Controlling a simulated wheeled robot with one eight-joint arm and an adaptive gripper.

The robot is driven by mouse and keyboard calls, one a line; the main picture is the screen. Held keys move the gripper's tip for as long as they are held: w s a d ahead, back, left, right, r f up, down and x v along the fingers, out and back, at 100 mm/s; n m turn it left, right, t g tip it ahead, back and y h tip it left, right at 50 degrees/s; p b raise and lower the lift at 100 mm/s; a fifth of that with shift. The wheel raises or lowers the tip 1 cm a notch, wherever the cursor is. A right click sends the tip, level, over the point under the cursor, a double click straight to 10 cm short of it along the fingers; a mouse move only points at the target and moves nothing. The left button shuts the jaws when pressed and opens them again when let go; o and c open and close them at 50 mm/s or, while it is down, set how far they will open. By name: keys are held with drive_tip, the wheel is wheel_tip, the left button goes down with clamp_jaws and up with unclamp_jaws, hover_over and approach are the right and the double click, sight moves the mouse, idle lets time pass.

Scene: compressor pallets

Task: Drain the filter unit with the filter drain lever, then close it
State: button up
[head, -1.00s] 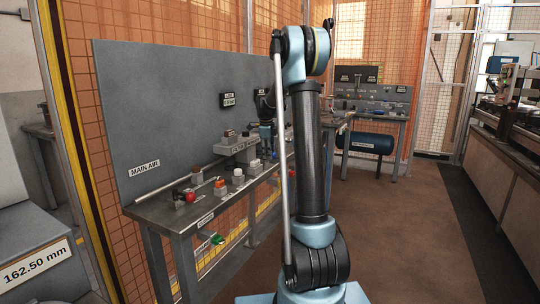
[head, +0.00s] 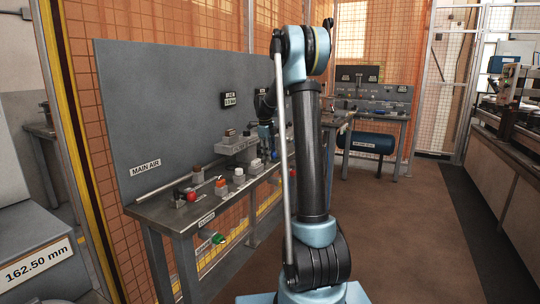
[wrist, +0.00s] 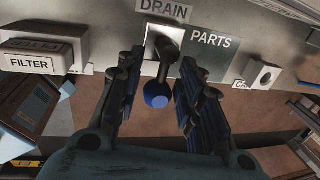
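The filter drain lever, with a dark stem and blue ball knob (wrist: 156,93), hangs under the DRAIN label (wrist: 165,9) in the wrist view. My gripper (wrist: 155,95) is open, with one dark finger on each side of the knob. Gaps show between the knob and both fingers. The filter unit (wrist: 42,46), a pale block labelled FILTER, is at the left of the wrist view. In the head view, my gripper (head: 268,150) is low over the bench near the filter block; the lever is too small or hidden to tell there.
A dark PARTS area (wrist: 212,52) and a pale block with a round hole (wrist: 264,75) lie right of the lever. On the bench (head: 165,208), a red knob (head: 191,196) and several small fittings stand nearer. A grey back panel (head: 170,100) rises behind.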

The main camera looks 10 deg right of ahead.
idle(0.3)
drive_tip(key=shift+r, duration=0.15)
wheel_tip(320, 180, up, 11)
drive_tip(key=s+a, duration=0.1)
drive_tip(key=shift+s+a+r, duration=0.2)
drive_tip(key=shift+s, duration=0.15)
